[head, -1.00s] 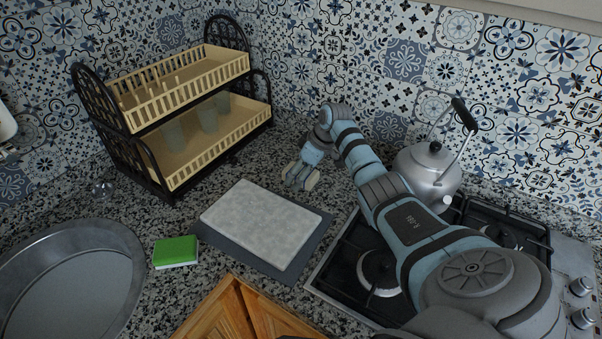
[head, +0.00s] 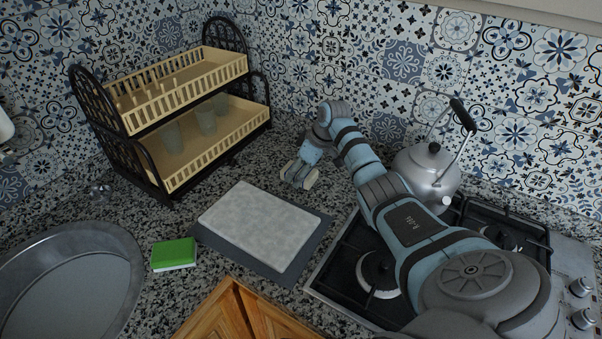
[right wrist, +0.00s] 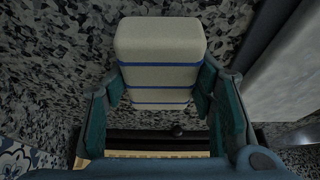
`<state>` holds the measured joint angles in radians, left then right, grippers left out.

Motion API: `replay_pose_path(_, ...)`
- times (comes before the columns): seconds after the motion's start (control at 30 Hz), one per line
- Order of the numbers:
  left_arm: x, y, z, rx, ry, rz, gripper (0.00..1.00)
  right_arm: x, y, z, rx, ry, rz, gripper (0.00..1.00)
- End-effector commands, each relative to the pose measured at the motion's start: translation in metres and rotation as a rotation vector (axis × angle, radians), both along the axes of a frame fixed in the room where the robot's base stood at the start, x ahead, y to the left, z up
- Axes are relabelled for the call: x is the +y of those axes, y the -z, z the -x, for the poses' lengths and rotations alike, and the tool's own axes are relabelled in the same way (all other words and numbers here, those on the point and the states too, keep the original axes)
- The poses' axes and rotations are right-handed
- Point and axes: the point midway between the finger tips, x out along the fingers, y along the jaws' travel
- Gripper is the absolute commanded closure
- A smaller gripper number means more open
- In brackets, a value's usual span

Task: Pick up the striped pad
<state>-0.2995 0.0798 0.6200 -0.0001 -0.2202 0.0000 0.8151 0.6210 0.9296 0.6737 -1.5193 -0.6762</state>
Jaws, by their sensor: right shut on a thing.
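The striped pad (right wrist: 160,60) is a cream, rounded block with thin blue stripes, seen in the right wrist view. My right gripper (head: 298,175) is over the counter behind the board, between the rack and the kettle in the head view. Its fingers are shut on the pad from both sides, and part of the pad sticks out past the fingertips. In the head view the pad is mostly hidden by the gripper. I cannot tell if it is clear of the counter. My left gripper is not in view.
A grey board (head: 258,222) lies on a dark mat at the centre. A green sponge (head: 173,254) and a round metal pan (head: 65,285) are at the left. A two-tier rack (head: 195,158) stands behind.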

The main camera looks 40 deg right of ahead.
Motion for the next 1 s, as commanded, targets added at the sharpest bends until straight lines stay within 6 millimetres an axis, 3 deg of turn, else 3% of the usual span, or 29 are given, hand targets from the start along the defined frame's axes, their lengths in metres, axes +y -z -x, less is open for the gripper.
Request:
replay_pose_path(0.17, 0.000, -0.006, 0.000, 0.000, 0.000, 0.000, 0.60, 0.000, -0.037, -0.001, -0.006, 0.000, 0.001, 0.68)
replay_pose_path(0.6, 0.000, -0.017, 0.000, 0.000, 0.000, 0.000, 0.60, 0.000, -0.157, -0.001, -0.005, 0.000, -0.001, 0.68)
replay_pose_path(0.8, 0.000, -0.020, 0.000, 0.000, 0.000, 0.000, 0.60, 0.000, -0.187, -0.001, -0.003, -0.001, -0.001, 0.68)
replay_pose_path(1.0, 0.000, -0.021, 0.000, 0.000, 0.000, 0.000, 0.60, 0.000, -0.196, -0.001, -0.002, 0.000, -0.001, 0.68)
